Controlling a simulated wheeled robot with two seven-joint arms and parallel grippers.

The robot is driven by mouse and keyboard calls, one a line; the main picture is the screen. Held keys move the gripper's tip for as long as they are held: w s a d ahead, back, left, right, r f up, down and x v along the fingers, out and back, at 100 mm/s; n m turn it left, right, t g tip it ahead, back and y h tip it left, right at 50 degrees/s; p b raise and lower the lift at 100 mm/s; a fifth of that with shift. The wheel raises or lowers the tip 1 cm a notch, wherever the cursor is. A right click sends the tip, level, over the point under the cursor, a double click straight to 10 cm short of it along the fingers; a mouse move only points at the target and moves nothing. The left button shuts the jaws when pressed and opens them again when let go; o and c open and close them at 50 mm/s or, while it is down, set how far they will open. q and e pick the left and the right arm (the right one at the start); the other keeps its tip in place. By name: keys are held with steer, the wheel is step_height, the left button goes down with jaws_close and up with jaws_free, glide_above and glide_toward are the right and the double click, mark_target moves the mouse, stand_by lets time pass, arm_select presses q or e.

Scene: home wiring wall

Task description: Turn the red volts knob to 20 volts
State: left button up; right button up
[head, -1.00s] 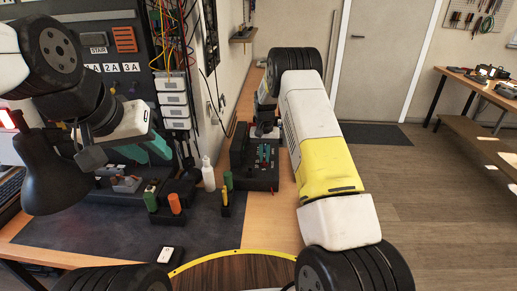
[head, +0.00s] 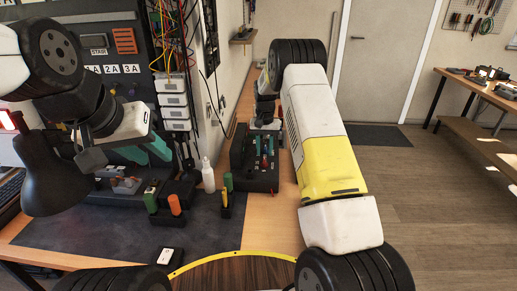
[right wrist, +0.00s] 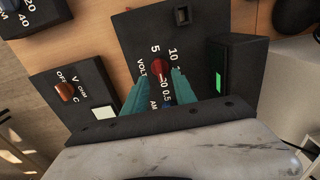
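The red volts knob (right wrist: 160,66) sits on a dark panel (right wrist: 145,25) with 5 and 10 printed above it and VOLT at its left. More of the scale is hidden by a finger, and I cannot read the knob's pointer. My right gripper (right wrist: 161,75) has its two teal fingers apart, one on each side of the knob; firm contact is not visible. In the head view the right gripper (head: 265,146) reaches down over the dark unit (head: 256,183). My left gripper (head: 147,151) is at the left with teal fingers apart and empty.
Another dark box with an orange-red knob (right wrist: 65,91) stands left of the panel in the wrist view, and a box with a green display (right wrist: 218,82) stands right. A white bottle (head: 208,175) and green and orange tools (head: 174,204) stand left of the unit.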

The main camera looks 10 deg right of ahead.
steer(key=shift+r, duration=1.8)
steer(key=shift+r, duration=0.25)
step_height(320, 180, up, 12)
steer(key=r+t+y, duration=0.1)
steer(key=t, duration=0.1)
glide_above(264, 160)
steer(key=s+d, duration=0.1)
steer(key=s, duration=0.5)
steer(key=s+r, duration=0.8)
steer(key=s, duration=0.1)
steer(key=s+r+n+t, duration=0.1)
steer(key=s+t, duration=0.1)
steer(key=s, duration=1)
steer(key=s+r+n+t+y, duration=0.1)
steer(key=s+t, duration=0.1)
steer(key=s, duration=1)
steer(key=shift+s+a+r+n, duration=0.35)
steer(key=shift+s+n, duration=0.05)
steer(key=shift+s+d, duration=0.1)
